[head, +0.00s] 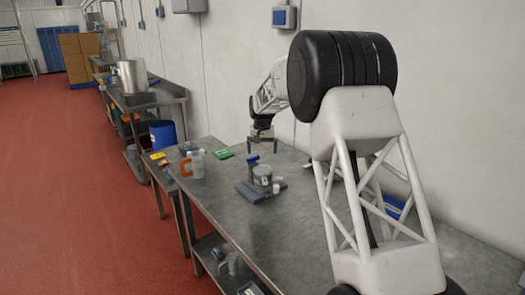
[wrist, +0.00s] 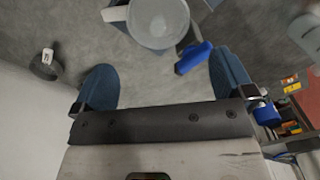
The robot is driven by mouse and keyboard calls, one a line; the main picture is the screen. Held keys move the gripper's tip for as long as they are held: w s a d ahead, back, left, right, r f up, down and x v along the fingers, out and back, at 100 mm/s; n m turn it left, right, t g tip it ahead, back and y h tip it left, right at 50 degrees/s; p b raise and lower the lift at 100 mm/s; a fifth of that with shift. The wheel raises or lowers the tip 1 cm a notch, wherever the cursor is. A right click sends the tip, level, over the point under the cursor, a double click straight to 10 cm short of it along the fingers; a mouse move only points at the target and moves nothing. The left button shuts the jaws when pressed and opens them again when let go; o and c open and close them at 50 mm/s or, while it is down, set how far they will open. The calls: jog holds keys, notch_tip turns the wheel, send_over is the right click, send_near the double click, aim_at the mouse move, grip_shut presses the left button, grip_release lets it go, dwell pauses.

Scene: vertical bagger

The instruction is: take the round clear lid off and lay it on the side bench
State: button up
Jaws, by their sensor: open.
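The round clear lid (wrist: 158,22) shows in the wrist view as a pale disc at the top edge, partly cut off. It appears to sit on a round grey vessel (head: 262,176) on the metal table; whether it is fastened cannot be told. A blue handle (wrist: 194,57) sticks up beside it, also visible in the head view (head: 252,159). My gripper (head: 262,148) is open and empty, above and a little behind the vessel. Its blue fingers in the wrist view (wrist: 164,82) are apart, with bare table between them. A lower bench (head: 168,172) adjoins the table's far left end.
A clear jug with an orange handle (head: 196,163) stands left of the vessel. A small white cup (head: 280,184) is close on its right. A green item (head: 222,154) lies behind. A dark ring with a tag (wrist: 46,66) lies apart. The near table is largely clear.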

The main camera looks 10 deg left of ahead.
aim_at(263, 166)
jog(key=shift+s+d+f+n, duration=0.1)
jog(key=shift+f+n, duration=0.05)
jog(key=shift+n, duration=0.15)
jog(key=shift+f, duration=0.1)
jog(key=shift+f, duration=3.8)
jog(key=shift+c, duration=0.2)
jog(key=c, duration=0.6)
jog(key=shift+r, duration=1.05)
jog(key=shift+r, duration=1.3)
